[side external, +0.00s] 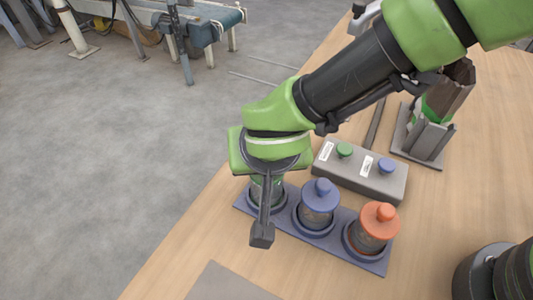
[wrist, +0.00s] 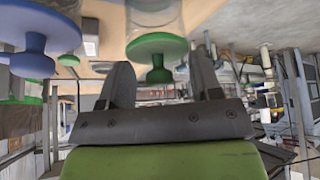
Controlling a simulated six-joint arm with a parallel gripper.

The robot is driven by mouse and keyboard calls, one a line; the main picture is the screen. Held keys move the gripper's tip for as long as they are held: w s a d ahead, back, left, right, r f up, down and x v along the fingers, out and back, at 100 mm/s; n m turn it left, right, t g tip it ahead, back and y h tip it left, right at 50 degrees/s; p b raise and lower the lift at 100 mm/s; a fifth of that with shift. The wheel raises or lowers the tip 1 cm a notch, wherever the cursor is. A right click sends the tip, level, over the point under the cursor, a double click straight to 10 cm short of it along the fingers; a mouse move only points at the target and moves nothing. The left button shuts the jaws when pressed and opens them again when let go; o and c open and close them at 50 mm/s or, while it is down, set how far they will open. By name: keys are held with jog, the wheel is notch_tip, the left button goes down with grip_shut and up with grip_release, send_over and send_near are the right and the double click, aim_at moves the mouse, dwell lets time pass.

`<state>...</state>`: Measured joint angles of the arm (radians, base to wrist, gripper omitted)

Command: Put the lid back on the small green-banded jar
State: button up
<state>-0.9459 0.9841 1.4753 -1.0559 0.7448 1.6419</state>
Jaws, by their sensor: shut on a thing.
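My gripper (wrist: 161,64) is shut on the knob of the green lid (wrist: 158,46), with one dark finger on each side in the wrist view. The lid lies against or very close to the mouth of the clear jar (wrist: 153,14); I cannot tell if a small gap is left. In the side external view the green-banded jar (side external: 266,188) stands in the left place of the blue-grey rack (side external: 285,233), directly below my gripper.
A blue-lidded jar (side external: 318,207) stands in the middle of the rack and an orange-lidded jar (side external: 371,230) at the right. Behind is a grey box (side external: 365,177) with green and blue knobs. A grey bracket (side external: 428,137) stands farther back. The table in front holds a flat grey plate (side external: 228,284).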

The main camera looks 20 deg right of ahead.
dwell(0.4)
jog(key=o, duration=1.2)
jog(key=shift+r, duration=3.5)
grip_shut()
jog(key=shift+f, duration=0.2)
